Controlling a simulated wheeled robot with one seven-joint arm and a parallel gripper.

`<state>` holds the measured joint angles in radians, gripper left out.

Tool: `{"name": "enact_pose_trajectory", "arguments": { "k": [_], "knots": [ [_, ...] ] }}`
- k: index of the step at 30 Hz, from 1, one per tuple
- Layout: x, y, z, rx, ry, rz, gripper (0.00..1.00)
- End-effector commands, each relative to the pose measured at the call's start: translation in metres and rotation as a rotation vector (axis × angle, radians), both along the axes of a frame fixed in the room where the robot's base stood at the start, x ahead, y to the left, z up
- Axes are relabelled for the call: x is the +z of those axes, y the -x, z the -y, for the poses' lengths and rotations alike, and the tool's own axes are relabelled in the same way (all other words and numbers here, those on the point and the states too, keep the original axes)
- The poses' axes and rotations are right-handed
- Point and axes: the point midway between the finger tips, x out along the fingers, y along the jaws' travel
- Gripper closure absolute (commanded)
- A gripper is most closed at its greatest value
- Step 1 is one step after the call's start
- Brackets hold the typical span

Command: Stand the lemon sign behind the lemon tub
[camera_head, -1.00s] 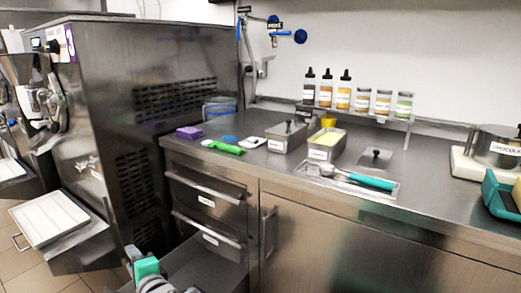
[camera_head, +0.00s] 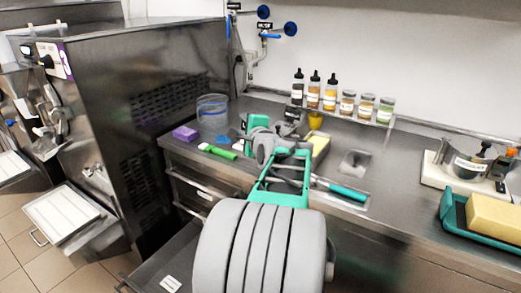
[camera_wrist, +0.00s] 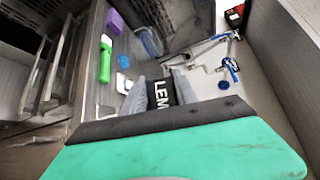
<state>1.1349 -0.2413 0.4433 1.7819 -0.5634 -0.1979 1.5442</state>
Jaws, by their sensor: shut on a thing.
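The lemon sign is a small black card (camera_wrist: 161,93) with white letters, of which "LEM" can be read in the wrist view. It sits between the grey fingers of my gripper (camera_wrist: 160,88), which is shut on it. In the head view my gripper (camera_head: 288,126) is over the counter, at the back left of the lemon tub. The lemon tub (camera_head: 323,152) is a metal pan with yellow contents, partly hidden behind my arm. Whether the sign touches the counter cannot be told.
Bottles and jars stand on a rear shelf (camera_head: 345,116). A yellow cup (camera_head: 316,121) is behind the tub. A teal-handled scoop (camera_head: 342,190) lies in front. A green-handled tool (camera_head: 218,151), purple block (camera_head: 185,133) and clear container (camera_head: 212,110) are left.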

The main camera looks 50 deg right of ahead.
Motion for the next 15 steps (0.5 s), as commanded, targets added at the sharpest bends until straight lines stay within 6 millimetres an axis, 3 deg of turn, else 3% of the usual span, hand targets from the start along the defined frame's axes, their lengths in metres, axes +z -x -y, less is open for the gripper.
{"name": "enact_pose_trajectory", "arguments": {
  "k": [6, 9, 15],
  "knots": [
    [-0.030, -0.019, 0.062, -0.001, -0.004, -0.002, 1.00],
    [-0.056, -0.024, 0.079, -0.001, -0.006, -0.002, 1.00],
    [-0.080, -0.031, 0.100, 0.000, 0.000, 0.000, 1.00]
  ]
}}
